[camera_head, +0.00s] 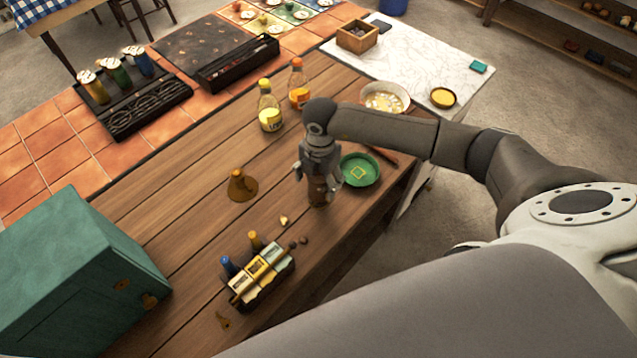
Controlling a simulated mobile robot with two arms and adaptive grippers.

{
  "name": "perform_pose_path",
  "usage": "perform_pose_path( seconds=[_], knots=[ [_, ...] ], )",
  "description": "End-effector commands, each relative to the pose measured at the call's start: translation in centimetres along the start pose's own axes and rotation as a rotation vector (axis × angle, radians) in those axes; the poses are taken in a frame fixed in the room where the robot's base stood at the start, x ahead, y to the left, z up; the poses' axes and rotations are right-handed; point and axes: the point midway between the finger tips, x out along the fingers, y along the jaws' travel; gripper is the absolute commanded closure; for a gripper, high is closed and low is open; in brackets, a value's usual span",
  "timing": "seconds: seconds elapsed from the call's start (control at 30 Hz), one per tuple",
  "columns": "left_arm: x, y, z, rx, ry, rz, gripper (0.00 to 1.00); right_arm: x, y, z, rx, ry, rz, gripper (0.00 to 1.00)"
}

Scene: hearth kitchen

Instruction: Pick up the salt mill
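A brown wooden mill (317,192), which looks like the salt mill, stands upright on the wooden counter near its right side. My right gripper (319,181) points down over it from above, with its fingers spread on either side of the mill. The fingers look open, with small gaps beside the mill. The gripper hides the mill's top. My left gripper is not in view.
A green plate (360,170) sits close right of the mill. Two bottles (269,112) (299,88) stand behind, a brown cone (241,186) left. A rack of small boxes (262,275) is in front, and a teal box (75,270) at far left.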

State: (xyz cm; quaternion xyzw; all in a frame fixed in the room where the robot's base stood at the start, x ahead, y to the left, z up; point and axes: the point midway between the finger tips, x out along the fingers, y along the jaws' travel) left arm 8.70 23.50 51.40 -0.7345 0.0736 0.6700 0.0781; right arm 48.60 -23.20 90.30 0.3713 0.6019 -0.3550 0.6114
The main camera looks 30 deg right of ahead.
Motion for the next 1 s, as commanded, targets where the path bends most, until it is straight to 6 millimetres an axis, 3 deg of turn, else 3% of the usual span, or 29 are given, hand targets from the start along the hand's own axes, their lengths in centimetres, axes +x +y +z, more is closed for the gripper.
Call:
perform_pose_path(
  seconds=[0.07,0.43,0.77,1.0],
  knots=[
    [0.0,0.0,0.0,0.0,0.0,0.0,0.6,0.0,0.0,0.0,0.0,0.0,0.0,0.4],
    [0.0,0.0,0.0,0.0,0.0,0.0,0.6,-0.1,0.0,0.0,0.001,0.0,0.0,0.88],
    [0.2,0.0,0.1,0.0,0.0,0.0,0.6,-0.3,0.1,0.1,0.001,-0.001,0.002,0.88],
    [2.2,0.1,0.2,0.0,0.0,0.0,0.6,-2.6,0.3,0.1,-0.001,-0.003,0.008,0.88]
  ],
)
